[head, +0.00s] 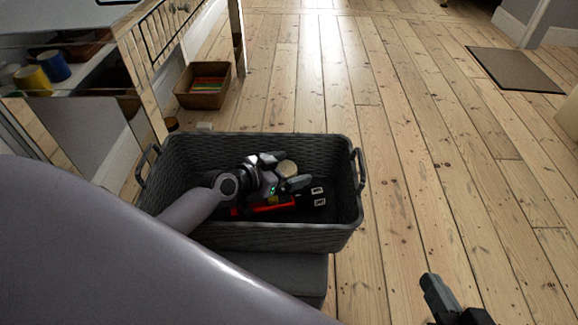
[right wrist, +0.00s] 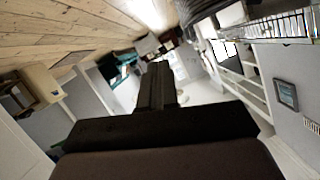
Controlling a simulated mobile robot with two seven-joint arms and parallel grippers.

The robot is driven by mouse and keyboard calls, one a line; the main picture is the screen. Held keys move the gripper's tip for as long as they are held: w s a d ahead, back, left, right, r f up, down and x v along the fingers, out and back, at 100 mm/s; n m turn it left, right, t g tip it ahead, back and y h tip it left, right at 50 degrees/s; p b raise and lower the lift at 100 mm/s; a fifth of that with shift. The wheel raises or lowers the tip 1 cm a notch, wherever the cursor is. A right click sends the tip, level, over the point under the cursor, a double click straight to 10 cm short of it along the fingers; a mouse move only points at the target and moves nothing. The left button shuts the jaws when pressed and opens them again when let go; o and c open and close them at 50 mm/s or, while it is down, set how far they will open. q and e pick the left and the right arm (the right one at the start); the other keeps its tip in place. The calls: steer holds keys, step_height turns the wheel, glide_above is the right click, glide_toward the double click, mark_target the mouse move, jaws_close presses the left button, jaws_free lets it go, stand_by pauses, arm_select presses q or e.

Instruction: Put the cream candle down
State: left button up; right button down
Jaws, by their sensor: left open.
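The cream candle (head: 288,167) is a small round pale thing inside the dark grey woven basket (head: 270,237) in the head view. My left arm reaches into the basket from the left. My left gripper (head: 283,173) is open, with one finger on either side of the candle. Whether a finger touches the candle, and what the candle rests on, I cannot tell. My right gripper (head: 437,292) is at the lower right of the head view, over the floor, with its fingers together and nothing seen in it. Its fingers also show in the right wrist view (right wrist: 158,88).
A red item (head: 271,206) and a black item with pale squares (head: 318,197) lie in the basket. A small brown box (head: 203,87) stands on the floor beyond. A shelf unit with blue (head: 54,66) and yellow (head: 33,80) cups is at left. Floor at right is clear up to a mat (head: 515,69).

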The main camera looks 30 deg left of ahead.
arm_select(q)
steer(key=r+p+v, duration=0.1)
steer(key=p+v, duration=0.1)
steer(key=v, duration=0.5)
steer(key=shift+s+p, duration=0.15)
steer(key=shift+p, duration=0.15)
arm_select(e)
steer(key=shift+s+d+h, duration=0.2)
steer(key=shift+d+h, duration=0.5)
steer(key=shift+d, duration=0.15)
arm_select(q)
steer(key=shift+r, duration=0.1)
